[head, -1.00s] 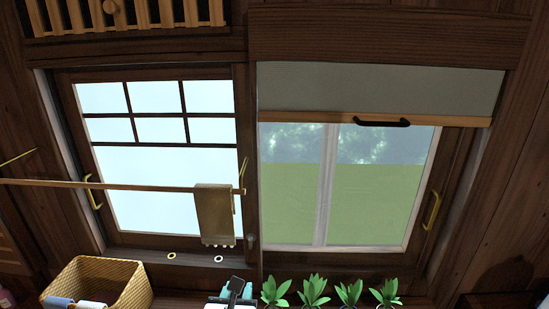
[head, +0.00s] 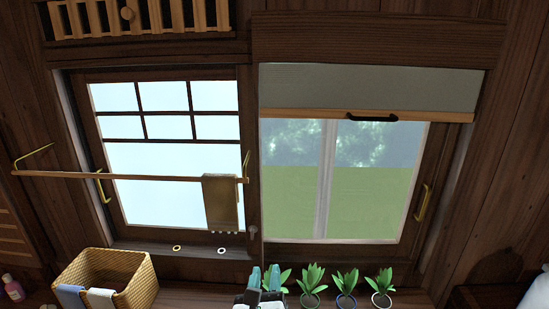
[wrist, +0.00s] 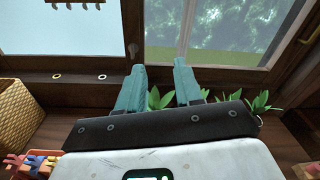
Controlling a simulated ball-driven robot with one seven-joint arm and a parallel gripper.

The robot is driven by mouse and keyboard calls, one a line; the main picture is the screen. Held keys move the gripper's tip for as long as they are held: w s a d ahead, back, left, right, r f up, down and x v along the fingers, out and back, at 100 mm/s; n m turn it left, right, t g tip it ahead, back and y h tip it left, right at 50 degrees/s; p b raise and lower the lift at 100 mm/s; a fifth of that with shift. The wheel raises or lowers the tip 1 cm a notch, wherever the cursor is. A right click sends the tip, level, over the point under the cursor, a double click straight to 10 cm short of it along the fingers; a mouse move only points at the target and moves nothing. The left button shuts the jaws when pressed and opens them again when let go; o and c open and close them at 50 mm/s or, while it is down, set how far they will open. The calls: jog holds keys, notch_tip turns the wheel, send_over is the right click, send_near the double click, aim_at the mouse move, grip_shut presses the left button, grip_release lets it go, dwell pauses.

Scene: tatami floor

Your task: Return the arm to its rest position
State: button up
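My gripper (head: 265,272) shows at the bottom edge of the head view, low in front of the windows. Its two teal fingers point up, and the arm below is cut off by the frame. In the wrist view my gripper (wrist: 160,75) has its fingers clearly apart, with nothing held between them. Past them I see the window frame and green leaves.
Several potted plants (head: 346,284) stand right of my gripper on the ledge. A wicker basket (head: 128,269) with cloths is at left. A rod (head: 120,178) with a towel (head: 221,206) crosses the left window. A blind (head: 380,92) hangs half down at right.

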jog(key=s+d+r+n+t+y+b, duration=0.25)
jog(key=s+d+n+t+y, duration=0.2)
jog(key=n+y, duration=0.65)
jog(key=s+d+f+n+g+h+b, duration=0.1)
jog(key=s+d+f+n+g, duration=0.45)
jog(key=f+n, duration=0.25)
jog(key=s+d+f+n+g+h, duration=0.2)
jog(key=s+d+f+n+g, duration=0.25)
jog(key=s+f+n, duration=0.3)
jog(key=s+d+f+n+g+h+b, duration=0.1)
jog(key=s+d+f+n+g, duration=0.3)
jog(key=s+f+n+g, duration=0.4)
jog(key=s+d+f+m+g+h, duration=0.1)
jog(key=s+d+f+g+h, duration=0.2)
jog(key=s+d, duration=0.7)
jog(key=s+h, duration=0.2)
jog(key=shift+d+f+h, duration=0.2)
jog(key=shift+d+h, duration=0.1)
jog(key=shift+d, duration=0.1)
jog(key=shift+c, duration=0.3)
